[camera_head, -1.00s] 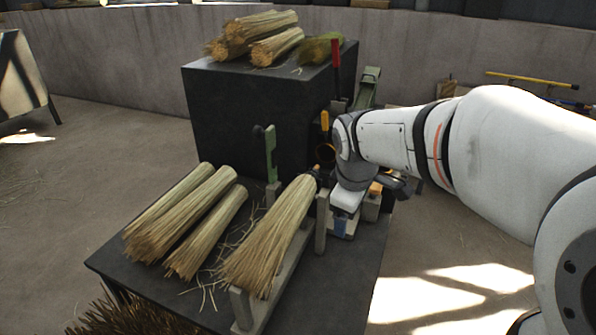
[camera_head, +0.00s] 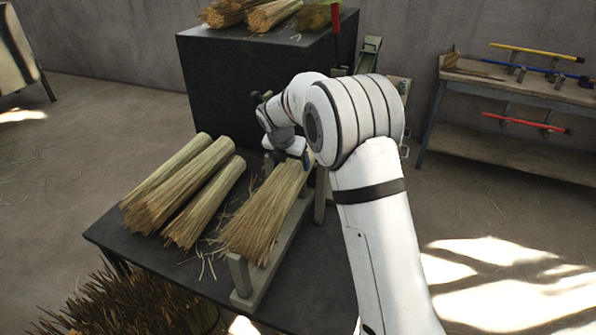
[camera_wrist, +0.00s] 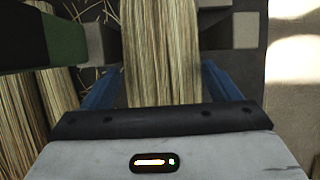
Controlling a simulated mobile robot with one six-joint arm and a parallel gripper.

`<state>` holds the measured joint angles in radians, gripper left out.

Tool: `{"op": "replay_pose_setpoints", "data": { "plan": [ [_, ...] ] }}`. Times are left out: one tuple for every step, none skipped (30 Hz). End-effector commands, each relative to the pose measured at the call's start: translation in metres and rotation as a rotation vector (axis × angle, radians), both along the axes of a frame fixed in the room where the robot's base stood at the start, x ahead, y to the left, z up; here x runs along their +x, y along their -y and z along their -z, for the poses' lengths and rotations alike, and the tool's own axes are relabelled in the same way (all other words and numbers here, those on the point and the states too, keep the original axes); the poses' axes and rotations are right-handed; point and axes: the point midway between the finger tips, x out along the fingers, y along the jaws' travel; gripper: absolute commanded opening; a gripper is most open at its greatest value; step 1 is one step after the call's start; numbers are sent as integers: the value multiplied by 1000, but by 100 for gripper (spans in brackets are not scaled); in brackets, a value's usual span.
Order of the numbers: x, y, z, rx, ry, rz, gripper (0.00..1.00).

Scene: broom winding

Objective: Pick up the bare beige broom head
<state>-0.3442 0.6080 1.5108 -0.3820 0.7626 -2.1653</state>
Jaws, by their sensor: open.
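The bare beige broom head (camera_head: 262,215) lies on a low cradle on the dark table, its bristles fanned toward the near edge. My gripper (camera_head: 289,158) is at its far, narrow end, partly hidden by my arm. In the wrist view, the open gripper (camera_wrist: 158,88) has one blue finger on each side of the broom head (camera_wrist: 160,45). Gaps show between the bristles and both fingers. Whether the fingers reach below the bundle is not clear.
Several loose beige bundles (camera_head: 180,190) lie left of the cradle (camera_head: 243,280). A green upright post (camera_wrist: 65,40) stands close left of the gripper. A black block (camera_head: 225,90) rises behind, with more bundles on top. A rack with coloured handles (camera_head: 520,95) stands far right.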

Motion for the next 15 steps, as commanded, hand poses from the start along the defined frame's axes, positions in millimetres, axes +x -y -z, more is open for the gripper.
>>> {"op": "replay_pose_setpoints", "data": {
  "plan": [
    [2, 2, 5, 0, -1, 1, 82],
    [4, 3, 8, 0, -1, 2, 82],
    [6, 5, 13, 1, -2, 2, 82],
    [8, 6, 16, 0, -2, 3, 82],
    [11, 7, 20, 0, -3, 3, 82],
    [14, 9, 26, 1, -3, 2, 82],
    [16, 11, 29, 1, -2, 2, 82],
    [17, 11, 34, 1, -2, 2, 82],
    [19, 11, 39, 1, -2, 2, 82],
    [20, 12, 41, 1, -2, 2, 82],
    [21, 12, 43, 2, 0, 1, 82],
    [22, 12, 45, 2, 1, 1, 82],
    [22, 12, 46, 2, 1, 1, 82],
    [22, 13, 47, 2, 1, 1, 82],
    [22, 12, 47, 2, 1, 1, 82]
  ]
}}
